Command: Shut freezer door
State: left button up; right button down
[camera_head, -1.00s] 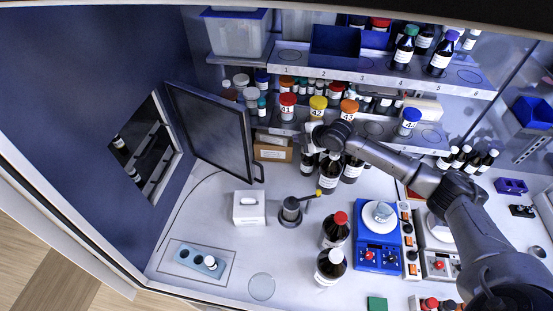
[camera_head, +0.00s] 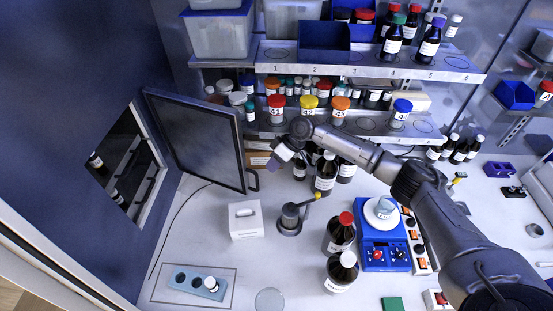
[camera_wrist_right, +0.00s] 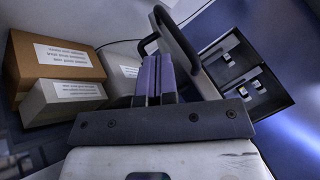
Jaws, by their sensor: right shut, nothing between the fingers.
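The freezer door (camera_head: 197,140) is a dark panel in a grey frame. It stands open, swung out from the freezer opening (camera_head: 120,170) in the blue left wall. Its looped handle (camera_head: 254,181) is on the free edge. My right gripper (camera_head: 272,164) is close to that edge, right of and slightly above the handle. In the right wrist view its purple fingers (camera_wrist_right: 155,65) are shut and empty, and the dark handle (camera_wrist_right: 176,42) arches up beside them. Whether they touch it I cannot tell. The freezer inside (camera_wrist_right: 242,75) shows at right. My left gripper is not in view.
A white box (camera_head: 246,222), a grey stand with a yellow-tipped handle (camera_head: 290,217) and several brown bottles stand on the bench. Cardboard and white boxes (camera_wrist_right: 60,60) are close to the fingers. A numbered shelf (camera_head: 370,66) hangs above. The bench left of the white box is mostly clear.

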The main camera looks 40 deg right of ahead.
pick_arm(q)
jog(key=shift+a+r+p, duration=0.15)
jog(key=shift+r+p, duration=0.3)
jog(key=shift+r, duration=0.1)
pick_arm(e)
jog(key=shift+x, duration=2.85)
